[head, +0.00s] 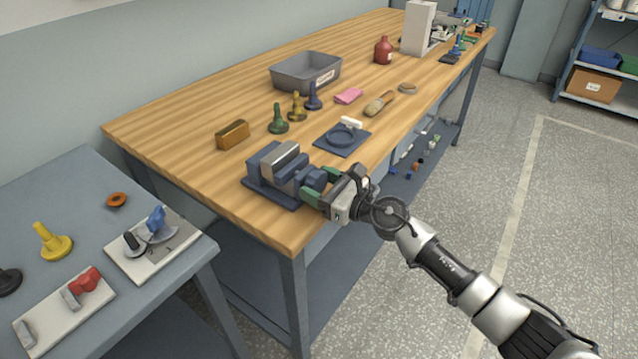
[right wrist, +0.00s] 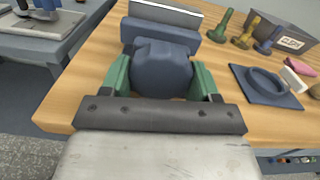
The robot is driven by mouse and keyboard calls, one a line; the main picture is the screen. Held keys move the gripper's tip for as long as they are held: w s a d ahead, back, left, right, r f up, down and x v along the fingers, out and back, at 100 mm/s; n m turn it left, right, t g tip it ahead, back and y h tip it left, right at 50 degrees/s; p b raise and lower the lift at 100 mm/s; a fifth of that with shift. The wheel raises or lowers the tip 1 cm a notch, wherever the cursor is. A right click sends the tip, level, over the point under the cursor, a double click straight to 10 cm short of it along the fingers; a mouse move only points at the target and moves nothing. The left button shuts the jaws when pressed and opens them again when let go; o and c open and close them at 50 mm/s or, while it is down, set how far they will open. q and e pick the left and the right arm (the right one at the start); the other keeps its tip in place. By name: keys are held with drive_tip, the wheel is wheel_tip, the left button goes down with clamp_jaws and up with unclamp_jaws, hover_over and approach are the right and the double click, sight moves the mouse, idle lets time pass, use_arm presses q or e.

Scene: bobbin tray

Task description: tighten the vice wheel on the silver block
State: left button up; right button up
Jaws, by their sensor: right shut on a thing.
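The blue-grey vice (head: 270,185) stands near the front edge of the wooden bench. The silver block (head: 281,156) sits upright between its jaws; in the right wrist view the silver block (right wrist: 165,14) shows at the top edge. The dark blue vice wheel (right wrist: 162,70) faces my right gripper (right wrist: 162,85), whose green fingers lie on both sides of it, shut on it. In the head view my right gripper (head: 318,187) reaches the wheel (head: 312,180) from the right. Any gap between block and jaws is too small to tell. My left gripper is not in view.
A blue plate with a ring (head: 342,138) lies just behind the vice. A brass block (head: 233,135), green peg (head: 278,120) and grey bin (head: 305,72) stand further back. A grey side table (head: 190,265) with toggle clamps is at left. The floor at right is clear.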

drive_tip(key=m+p, duration=0.2)
drive_tip(key=m, duration=0.2)
drive_tip(key=shift+s+r+m, duration=0.1)
drive_tip(key=shift+m, duration=0.2)
drive_tip(key=m+p, duration=0.2)
drive_tip(key=m, duration=0.2)
drive_tip(key=shift+a+p, duration=0.1)
drive_tip(key=shift+p, duration=0.3)
drive_tip(key=m+p, duration=0.2)
drive_tip(key=m, duration=0.3)
drive_tip(key=shift+s+r, duration=0.1)
drive_tip(key=m+p, duration=0.2)
drive_tip(key=m, duration=0.2)
drive_tip(key=shift+m+p, duration=0.3)
drive_tip(key=o, duration=0.9)
drive_tip(key=b+v, duration=0.1)
drive_tip(key=v, duration=1)
